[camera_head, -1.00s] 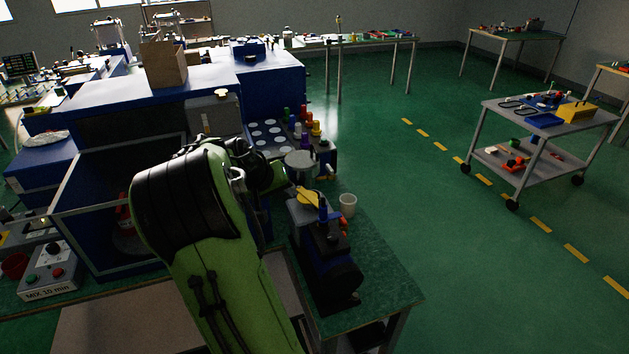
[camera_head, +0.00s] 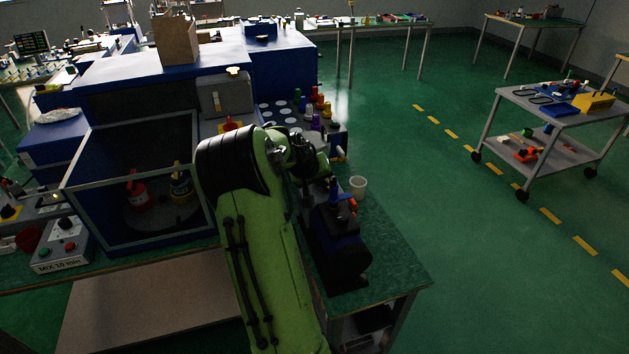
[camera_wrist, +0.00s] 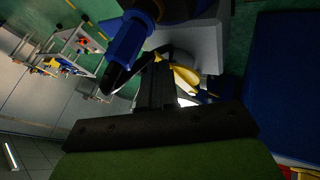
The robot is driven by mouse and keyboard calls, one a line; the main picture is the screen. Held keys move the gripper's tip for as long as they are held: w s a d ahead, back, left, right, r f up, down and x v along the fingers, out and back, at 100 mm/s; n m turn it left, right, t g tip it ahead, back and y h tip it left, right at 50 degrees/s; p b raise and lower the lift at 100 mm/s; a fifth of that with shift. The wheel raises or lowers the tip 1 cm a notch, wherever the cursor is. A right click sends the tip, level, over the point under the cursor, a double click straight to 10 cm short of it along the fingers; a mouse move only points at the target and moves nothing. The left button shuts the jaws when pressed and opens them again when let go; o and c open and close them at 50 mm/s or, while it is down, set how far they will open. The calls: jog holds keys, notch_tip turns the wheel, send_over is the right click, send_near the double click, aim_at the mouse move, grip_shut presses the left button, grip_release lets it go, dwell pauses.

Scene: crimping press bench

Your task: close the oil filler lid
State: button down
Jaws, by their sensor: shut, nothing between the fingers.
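The dark blue and black press (camera_head: 338,245) stands on the green bench top, right of my arm. A yellow part that looks like the oil filler lid (camera_wrist: 186,76) shows in the wrist view, just right of my gripper (camera_wrist: 157,72). My gripper is shut and empty, its dark fingers pointing at the press. I cannot tell whether the fingers touch the yellow part, nor how far it is tilted. In the head view my wrist hides the lid and most of the gripper. A blue and black press part (camera_wrist: 128,42) is close on the left of the fingers.
A framed cabinet (camera_head: 100,225) with bottles inside is left of my arm. A grey cart (camera_head: 560,115) is far right, with open floor before it.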

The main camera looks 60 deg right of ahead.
jog(key=s+d+n+t+b, duration=0.1)
jog(key=d+n, duration=0.1)
jog(key=s+d+n+t+b, duration=0.1)
jog(key=n, duration=0.1)
jog(key=shift+s+d+t, duration=0.3)
jog(key=shift+s+d, duration=0.05)
jog(key=shift+d, duration=0.3)
jog(key=shift+w, duration=0.1)
